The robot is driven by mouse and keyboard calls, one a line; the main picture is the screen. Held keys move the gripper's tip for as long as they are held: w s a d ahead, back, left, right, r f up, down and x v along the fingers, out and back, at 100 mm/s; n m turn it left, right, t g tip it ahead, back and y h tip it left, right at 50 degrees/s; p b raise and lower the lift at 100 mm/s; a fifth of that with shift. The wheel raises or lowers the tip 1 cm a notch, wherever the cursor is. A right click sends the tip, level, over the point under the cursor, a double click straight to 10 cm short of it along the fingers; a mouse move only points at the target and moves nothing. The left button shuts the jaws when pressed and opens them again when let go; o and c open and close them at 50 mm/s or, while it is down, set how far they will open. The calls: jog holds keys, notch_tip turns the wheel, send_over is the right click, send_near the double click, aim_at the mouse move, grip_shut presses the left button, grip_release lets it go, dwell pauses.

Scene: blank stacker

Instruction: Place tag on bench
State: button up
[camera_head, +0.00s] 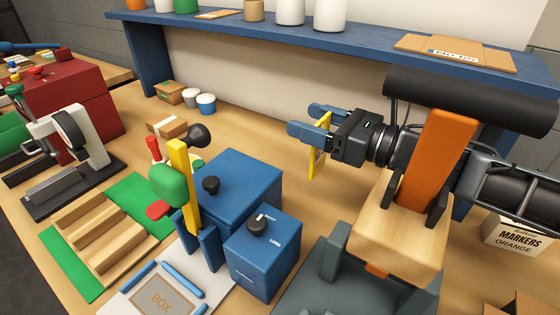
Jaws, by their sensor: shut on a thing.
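My gripper (316,122) reaches in from the right with its blue fingers pointing left. It is shut on a thin yellow tag (317,158), which hangs upright below the fingers. The tag is seen nearly edge-on, and its upper part is partly hidden by the fingers. The bench (238,128) is a tan wooden surface under and behind the tag. The tag looks raised above the bench, but its exact gap cannot be told.
A blue machine (235,185) with a yellow lever and a smaller blue box (263,255) stands left of my gripper. A blue shelf (300,38) runs along the back.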

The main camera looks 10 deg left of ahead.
aim_at(319, 167)
notch_tip(319, 167, down, 9)
jog(key=shift+d+f+p, duration=0.1)
jog(key=shift+p, duration=0.35)
jog(key=shift+f, duration=0.1)
jog(key=o, duration=1)
jog(key=b+v, duration=0.2)
jog(key=v, duration=1)
